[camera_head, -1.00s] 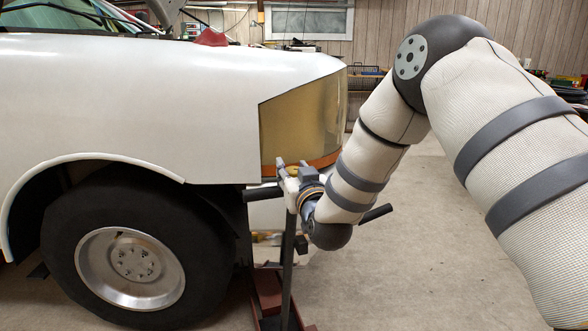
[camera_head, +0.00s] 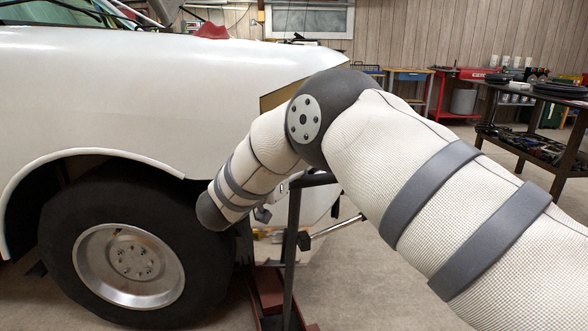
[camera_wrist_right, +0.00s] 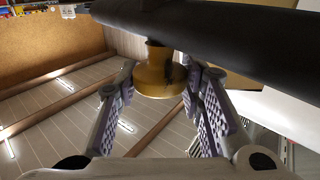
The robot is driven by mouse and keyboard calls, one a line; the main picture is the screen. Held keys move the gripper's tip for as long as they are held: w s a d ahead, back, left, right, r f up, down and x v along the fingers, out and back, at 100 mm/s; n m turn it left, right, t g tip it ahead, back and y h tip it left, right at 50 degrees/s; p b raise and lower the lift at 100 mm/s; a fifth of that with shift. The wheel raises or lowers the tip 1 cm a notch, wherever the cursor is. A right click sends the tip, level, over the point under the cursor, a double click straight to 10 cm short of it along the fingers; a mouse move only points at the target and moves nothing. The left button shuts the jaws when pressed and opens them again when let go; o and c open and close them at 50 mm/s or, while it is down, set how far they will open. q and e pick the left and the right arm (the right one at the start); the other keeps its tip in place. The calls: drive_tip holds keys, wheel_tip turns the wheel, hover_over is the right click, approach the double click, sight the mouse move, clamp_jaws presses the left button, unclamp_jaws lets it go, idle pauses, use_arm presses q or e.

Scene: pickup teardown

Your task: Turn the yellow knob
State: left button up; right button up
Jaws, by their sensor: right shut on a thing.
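The yellow knob (camera_wrist_right: 154,76) shows in the right wrist view, below a thick black bar (camera_wrist_right: 215,35) and joined to it by a short dark neck. My right gripper (camera_wrist_right: 162,84) has its purple-padded fingers on both sides of the knob and is shut on it. In the head view my right arm crosses from the right and hides the knob and most of the gripper. A black stand post (camera_head: 292,225) with a bar across its top (camera_head: 315,180) stands beside the arm. My left gripper is in neither view.
The white truck fender (camera_head: 150,90) and tire (camera_head: 135,255) are close to my right wrist at the left. A black handle on a silver rod (camera_head: 330,230) sticks out right of the post. A dark tool cart (camera_head: 535,130) stands at right. Concrete floor lies between.

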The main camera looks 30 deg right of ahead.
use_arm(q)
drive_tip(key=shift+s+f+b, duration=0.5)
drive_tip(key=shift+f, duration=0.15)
use_arm(e)
drive_tip(key=shift+f+m+g+h, duration=0.15)
drive_tip(key=shift+m+g+h, duration=0.25)
drive_tip(key=shift+m+g, duration=0.5)
drive_tip(key=shift+g, duration=0.3)
drive_tip(key=o, duration=1.1)
drive_tip(key=shift+o, duration=0.2)
drive_tip(key=v, duration=1.2)
